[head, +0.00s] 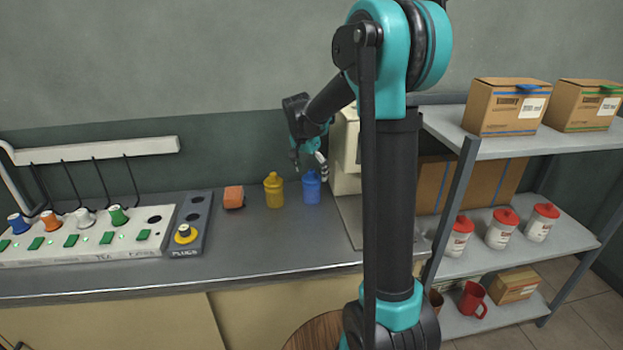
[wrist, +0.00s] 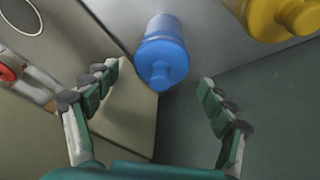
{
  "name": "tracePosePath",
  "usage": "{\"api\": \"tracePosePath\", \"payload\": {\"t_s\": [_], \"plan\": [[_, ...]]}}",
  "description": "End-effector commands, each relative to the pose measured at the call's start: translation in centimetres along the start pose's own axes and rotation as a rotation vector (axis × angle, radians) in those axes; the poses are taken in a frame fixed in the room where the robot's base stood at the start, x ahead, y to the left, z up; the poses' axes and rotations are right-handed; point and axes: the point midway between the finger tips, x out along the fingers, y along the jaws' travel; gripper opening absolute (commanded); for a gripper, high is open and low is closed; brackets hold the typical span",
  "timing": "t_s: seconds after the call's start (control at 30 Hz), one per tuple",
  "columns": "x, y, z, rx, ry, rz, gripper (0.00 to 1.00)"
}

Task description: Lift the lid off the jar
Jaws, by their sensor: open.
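A blue jar (head: 311,190) with a knobbed lid stands upright on the grey counter, right of a similar yellow jar (head: 273,191). My gripper (head: 308,166) is just above the blue jar in the head view. In the wrist view the gripper (wrist: 158,76) is open and empty. The knob of the blue lid (wrist: 160,75) shows between the fingertips, with a gap on each side. The yellow jar (wrist: 275,14) is at the top right there, outside the fingers. Touching between fingers and lid is not visible.
A cream machine (head: 345,150) stands close to the right of the blue jar. An orange block (head: 233,197), a dark plug holder (head: 190,225) and a white switch panel (head: 80,240) lie to the left. A shelf (head: 560,145) with boxes and red-lidded jars (head: 500,230) is at right. The front counter is clear.

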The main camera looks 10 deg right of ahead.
Motion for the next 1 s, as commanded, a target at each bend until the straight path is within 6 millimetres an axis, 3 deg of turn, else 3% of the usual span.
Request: {"api": "tracePosePath", "payload": {"t_s": [0.23, 0.6, 1.0], "plan": [[0.19, 0.00, 0.00, 0.000, 0.000, 0.000, 0.82], [0.17, 0.00, 0.01, 0.000, 0.000, 0.000, 0.40], [-0.11, 0.00, -0.06, 0.000, 0.000, 0.000, 0.40]]}}
